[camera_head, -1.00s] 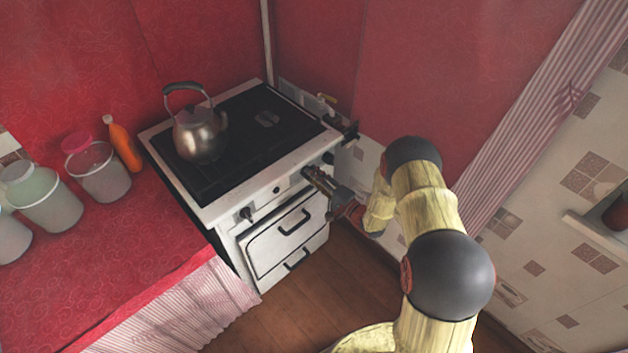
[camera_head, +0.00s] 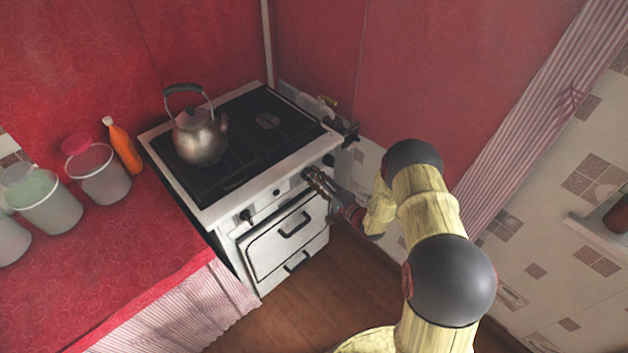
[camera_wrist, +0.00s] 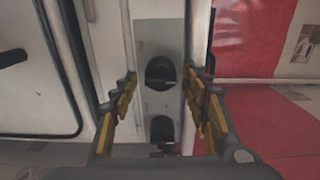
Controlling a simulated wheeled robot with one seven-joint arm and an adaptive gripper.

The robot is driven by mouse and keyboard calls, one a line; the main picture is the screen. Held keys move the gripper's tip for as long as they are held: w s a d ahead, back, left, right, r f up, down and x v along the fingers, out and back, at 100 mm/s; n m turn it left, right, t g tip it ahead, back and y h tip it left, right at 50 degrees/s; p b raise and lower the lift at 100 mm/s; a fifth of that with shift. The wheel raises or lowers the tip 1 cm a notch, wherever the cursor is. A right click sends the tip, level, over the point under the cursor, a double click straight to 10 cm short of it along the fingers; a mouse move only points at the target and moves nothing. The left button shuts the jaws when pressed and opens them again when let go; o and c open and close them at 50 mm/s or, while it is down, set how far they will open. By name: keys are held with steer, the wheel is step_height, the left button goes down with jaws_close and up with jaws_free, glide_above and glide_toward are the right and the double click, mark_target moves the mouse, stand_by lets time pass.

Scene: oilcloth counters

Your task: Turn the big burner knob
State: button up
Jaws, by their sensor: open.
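The white stove (camera_head: 285,243) has dark knobs along its front panel. One knob (camera_head: 247,215) shows at the panel's left and another (camera_head: 329,159) at its right end. My gripper (camera_head: 314,178) is in front of the right part of the panel and hides some of it. In the wrist view my gripper (camera_wrist: 160,82) is open, with a yellow-padded finger on either side. A dark round knob (camera_wrist: 160,72) on a grey plate shows between the fingers, and a second knob (camera_wrist: 162,129) lies below it. Which is the big burner knob, and whether a finger touches one, I cannot tell.
A metal kettle (camera_head: 200,137) stands on the stove's black top. The oven door (camera_head: 283,240) is shut. Jars (camera_head: 100,178) and an orange bottle (camera_head: 123,145) stand on the red counter (camera_head: 120,265) at left. A red wall rises behind.

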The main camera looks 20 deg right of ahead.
steer(key=shift+s+d, duration=0.1)
steer(key=v, duration=1.1)
steer(key=shift+s, duration=0.4)
steer(key=shift+d, duration=0.1)
steer(key=shift+c, duration=0.4)
stand_by(0.5)
